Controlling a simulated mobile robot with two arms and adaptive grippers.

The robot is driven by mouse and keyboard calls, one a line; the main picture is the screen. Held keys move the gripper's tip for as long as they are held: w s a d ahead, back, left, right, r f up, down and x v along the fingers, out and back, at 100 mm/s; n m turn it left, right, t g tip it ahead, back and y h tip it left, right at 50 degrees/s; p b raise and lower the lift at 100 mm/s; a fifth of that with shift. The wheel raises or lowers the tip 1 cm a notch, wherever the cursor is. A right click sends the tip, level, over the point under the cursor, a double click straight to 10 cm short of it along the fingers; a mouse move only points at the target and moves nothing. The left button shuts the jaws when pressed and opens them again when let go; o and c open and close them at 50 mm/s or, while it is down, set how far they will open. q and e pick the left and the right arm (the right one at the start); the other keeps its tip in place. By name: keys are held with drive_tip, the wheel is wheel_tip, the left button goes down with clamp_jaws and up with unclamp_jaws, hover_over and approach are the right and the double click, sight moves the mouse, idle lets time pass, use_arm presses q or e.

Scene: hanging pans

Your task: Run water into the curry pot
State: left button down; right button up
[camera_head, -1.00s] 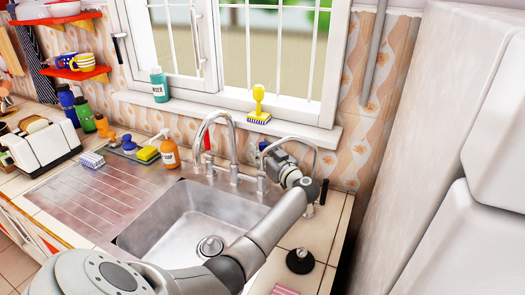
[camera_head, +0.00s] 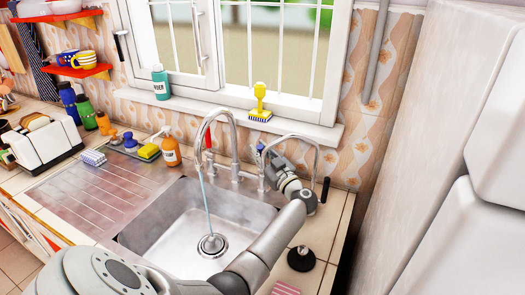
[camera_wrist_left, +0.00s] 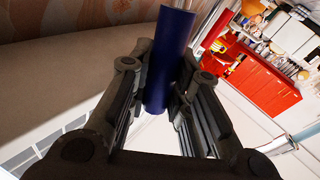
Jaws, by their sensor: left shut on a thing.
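The tall curved tap (camera_head: 233,140) stands behind the metal sink (camera_head: 180,222). A thin stream of water (camera_head: 207,207) falls from its spout to the drain (camera_head: 211,244). My left gripper (camera_head: 265,155) is at the right side of the tap, mostly hidden by its own arm. In the left wrist view, my left gripper (camera_wrist_left: 165,100) is shut on a dark blue tap handle (camera_wrist_left: 171,50), with a finger on each side. A red tap handle (camera_head: 209,140) is left of the tall spout. No curry pot shows in either view. My right gripper is out of view.
A second thin curved spout (camera_head: 302,139) rises right of the main tap. Soap bottles (camera_head: 170,150) and a yellow sponge (camera_head: 148,152) stand behind the drainboard (camera_head: 85,190). A black plunger-like object (camera_head: 301,259) sits right of the sink. A white fridge (camera_head: 440,130) bounds the right.

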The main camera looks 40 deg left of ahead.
use_arm(q)
drive_tip(key=shift+s+f+n, duration=0.1)
drive_tip(key=shift+s+n, duration=0.05)
drive_tip(key=shift+n, duration=0.15)
drive_tip(key=c, duration=1.3)
unclamp_jaws()
drive_tip(key=shift+d, duration=0.1)
drive_tip(key=v, duration=1.2)
drive_tip(key=shift+s+f, duration=0.1)
drive_tip(key=shift+f, duration=0.05)
